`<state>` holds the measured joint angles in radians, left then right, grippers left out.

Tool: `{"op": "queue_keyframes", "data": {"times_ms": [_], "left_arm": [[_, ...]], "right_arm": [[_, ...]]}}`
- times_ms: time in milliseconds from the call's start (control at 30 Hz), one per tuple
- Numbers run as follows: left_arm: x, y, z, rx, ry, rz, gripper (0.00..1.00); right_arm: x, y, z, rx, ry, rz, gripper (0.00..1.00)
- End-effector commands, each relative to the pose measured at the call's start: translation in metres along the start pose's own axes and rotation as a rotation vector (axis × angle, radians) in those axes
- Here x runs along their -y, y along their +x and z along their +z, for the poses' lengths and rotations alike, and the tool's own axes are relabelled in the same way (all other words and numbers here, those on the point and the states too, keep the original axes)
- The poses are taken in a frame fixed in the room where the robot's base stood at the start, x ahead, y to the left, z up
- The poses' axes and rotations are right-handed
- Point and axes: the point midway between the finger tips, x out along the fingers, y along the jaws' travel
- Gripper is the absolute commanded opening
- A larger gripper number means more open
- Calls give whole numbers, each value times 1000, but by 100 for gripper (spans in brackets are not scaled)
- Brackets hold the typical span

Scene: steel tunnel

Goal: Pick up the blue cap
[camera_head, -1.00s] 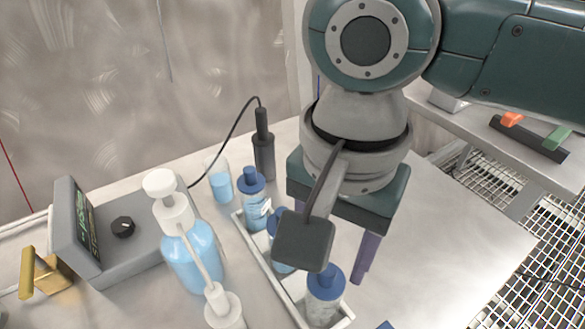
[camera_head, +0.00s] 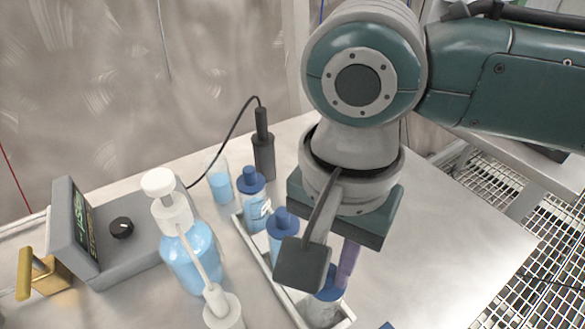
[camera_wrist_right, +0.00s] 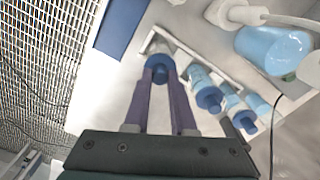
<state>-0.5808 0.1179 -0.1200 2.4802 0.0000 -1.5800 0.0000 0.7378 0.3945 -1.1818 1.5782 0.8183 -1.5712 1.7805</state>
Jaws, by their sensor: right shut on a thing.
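The blue cap (camera_head: 331,290) sits on the nearest bottle (camera_head: 322,312) in a white rack (camera_head: 350,321). My right gripper (camera_head: 345,278) comes down over this bottle, its purple fingers partly hidden by the wrist camera. In the right wrist view the fingers of the gripper (camera_wrist_right: 160,76) are shut on the blue cap (camera_wrist_right: 157,62), one on each side. The cap still appears to be on its bottle. Two more blue-capped bottles (camera_head: 254,205) (camera_head: 281,240) stand behind it in the rack. My left gripper is not in view.
A black probe (camera_head: 263,155) stands behind.

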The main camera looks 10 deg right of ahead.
Motion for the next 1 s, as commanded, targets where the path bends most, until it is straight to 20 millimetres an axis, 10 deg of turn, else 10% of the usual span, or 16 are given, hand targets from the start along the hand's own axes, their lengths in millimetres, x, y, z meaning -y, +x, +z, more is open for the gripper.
{"op": "queue_keyframes", "data": {"times_ms": [633, 1000], "left_arm": [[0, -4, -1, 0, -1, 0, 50], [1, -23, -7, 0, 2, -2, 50]], "right_arm": [[1, -15, 0, 1, 1, -2, 0], [1, -110, 0, -1, -2, -6, 0]]}}
